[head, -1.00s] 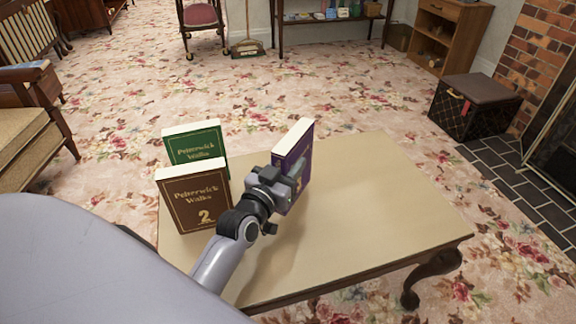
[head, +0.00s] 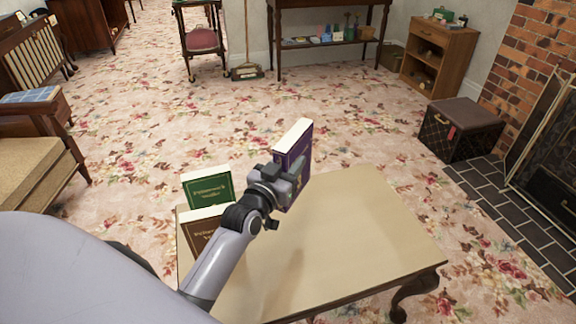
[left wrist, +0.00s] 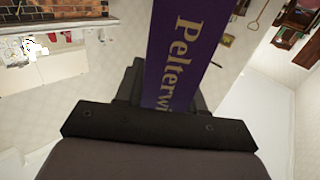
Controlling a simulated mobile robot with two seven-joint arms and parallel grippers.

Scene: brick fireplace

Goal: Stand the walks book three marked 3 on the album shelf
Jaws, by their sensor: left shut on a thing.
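My left gripper (head: 288,183) is shut on a purple book (head: 297,150), which is upright above the table, white page edges on top. In the left wrist view the purple book (left wrist: 182,45) shows gold letters "Pelterwi" between the fingers; its number is largely hidden by the gripper in the head view. A green book (head: 209,187) and a brown book (head: 197,232) stand on the near-left part of the table (head: 350,240), the brown one partly behind my arm. My right gripper is not in view. I cannot tell which piece of furniture is the album shelf.
A small wooden shelf unit (head: 440,58) stands at the back right beside the brick fireplace (head: 515,50). A dark box (head: 460,128) sits before the hearth. A long side table (head: 330,8) and a trolley (head: 200,40) stand at the back. Open carpet lies between.

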